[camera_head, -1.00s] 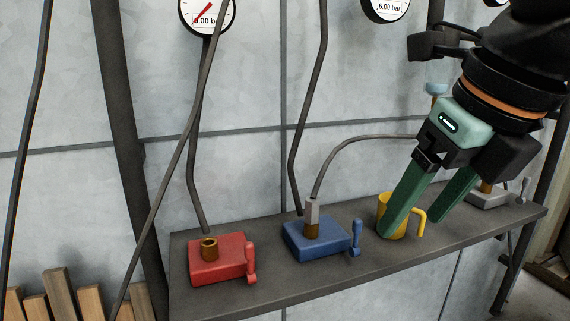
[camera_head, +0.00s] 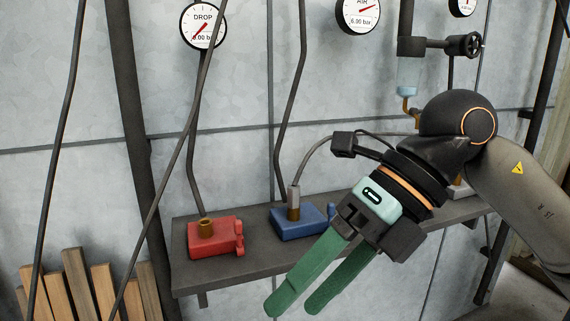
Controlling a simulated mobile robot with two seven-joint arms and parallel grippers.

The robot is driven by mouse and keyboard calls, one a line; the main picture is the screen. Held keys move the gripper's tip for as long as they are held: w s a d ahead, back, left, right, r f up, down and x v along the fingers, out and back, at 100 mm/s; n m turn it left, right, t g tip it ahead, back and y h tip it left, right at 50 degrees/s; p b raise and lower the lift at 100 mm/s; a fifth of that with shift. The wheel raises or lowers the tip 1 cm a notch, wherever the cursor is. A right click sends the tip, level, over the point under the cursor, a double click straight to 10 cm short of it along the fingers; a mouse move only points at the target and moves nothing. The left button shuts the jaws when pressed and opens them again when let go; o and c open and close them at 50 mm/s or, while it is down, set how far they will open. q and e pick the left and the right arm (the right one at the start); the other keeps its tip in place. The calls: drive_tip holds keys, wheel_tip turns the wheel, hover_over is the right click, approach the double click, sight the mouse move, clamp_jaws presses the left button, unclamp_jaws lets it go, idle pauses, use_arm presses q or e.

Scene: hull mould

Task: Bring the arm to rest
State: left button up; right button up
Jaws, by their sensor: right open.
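My right gripper (camera_head: 292,308) has green fingers and is open, with nothing between them. It points down and to the left, in front of the shelf's front edge. My right arm (camera_head: 520,195) comes in from the right and hides part of the shelf. My left gripper is not in view.
A dark shelf (camera_head: 230,273) carries a red valve block (camera_head: 213,242) and a blue valve block (camera_head: 295,226) with a hose fitting. Gauges (camera_head: 204,26) hang on the grey wall. Wooden planks (camera_head: 78,280) stand at lower left. The yellow mug is hidden from view.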

drive_tip(key=s+a+r+m+g+y+p, duration=0.1)
drive_tip(key=a+r+g+y+p, duration=0.15)
drive_tip(key=a+g+y, duration=0.45)
drive_tip(key=w+d+r+m+t+y, duration=0.1)
drive_tip(key=w+d+m+t+y, duration=0.2)
drive_tip(key=w+m+t+y, duration=0.5)
drive_tip(key=w+d+f+m+t+h+p, duration=0.1)
drive_tip(key=w+d+f+m+t+h, duration=0.35)
drive_tip(key=f+m+t, duration=0.5)
drive_tip(key=w+d+f+m+t+h+p, duration=0.3)
drive_tip(key=f+m+t+h, duration=0.35)
drive_tip(key=m+t, duration=0.65)
drive_tip(key=s+d+f+m+g+h, duration=0.3)
drive_tip(key=d+f+m+h, duration=0.1)
drive_tip(key=f, duration=0.5)
drive_tip(key=s+d+f+m+g+h, duration=0.2)
drive_tip(key=d+f+m+g+h, duration=0.15)
drive_tip(key=f, duration=0.55)
drive_tip(key=s+d+f+m+g+h, duration=0.2)
drive_tip(key=s+f+g, duration=0.3)
drive_tip(key=s+f, duration=0.8)
drive_tip(key=shift+s+d+f+m+g+p, duration=0.35)
drive_tip(key=shift+s+d, duration=0.35)
drive_tip(key=shift+s, duration=0.3)
